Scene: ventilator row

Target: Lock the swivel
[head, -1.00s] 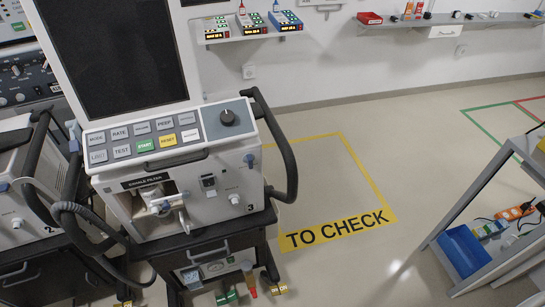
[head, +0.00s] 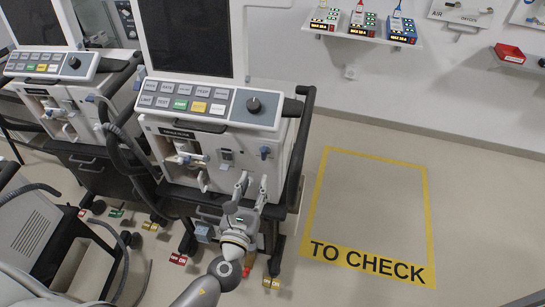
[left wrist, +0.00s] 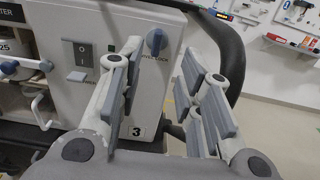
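The ventilator numbered 3 (head: 225,145) stands on a dark cart in the middle of the head view. A small blue knob (head: 265,153) sits at the right of its front. In the left wrist view the blue knob (left wrist: 156,42) has a partly readable label beneath it ending in "LOCK". My left gripper (head: 251,184) is just below the knob in the head view, apart from it. In the left wrist view my left gripper (left wrist: 178,70) is open, with nothing between its fingers, and the knob shows beyond the left finger. My right gripper is out of view.
A second ventilator (head: 55,90) stands to the left, with hoses (head: 125,150) between the two. A dark handle rail (head: 300,130) runs down the right side of ventilator 3. The yellow-framed "TO CHECK" floor area (head: 370,262) is empty.

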